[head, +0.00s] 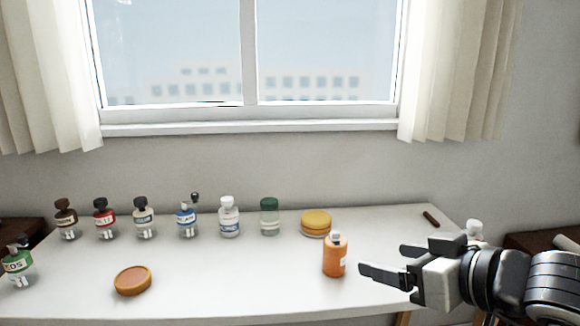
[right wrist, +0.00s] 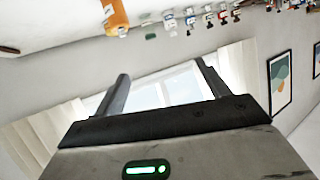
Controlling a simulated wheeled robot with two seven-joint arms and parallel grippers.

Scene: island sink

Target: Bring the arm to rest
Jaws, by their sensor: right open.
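My right gripper (head: 382,262) is open over the right part of the white table (head: 210,285), its fingers pointing left. Nothing is between its fingers in the right wrist view (right wrist: 160,92). An orange bottle (head: 334,257) stands upright on the table just left of the fingertips, apart from them. The orange bottle also shows at the top of the right wrist view (right wrist: 115,15). My left gripper is in neither view.
Several small bottles stand in a row at the back, among them a white one (head: 228,218) and a green-capped one (head: 269,217). A yellow round container (head: 316,223) and an orange-brown disc (head: 132,281) lie on the table. A white-capped bottle (head: 474,231) is partly hidden behind my right arm.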

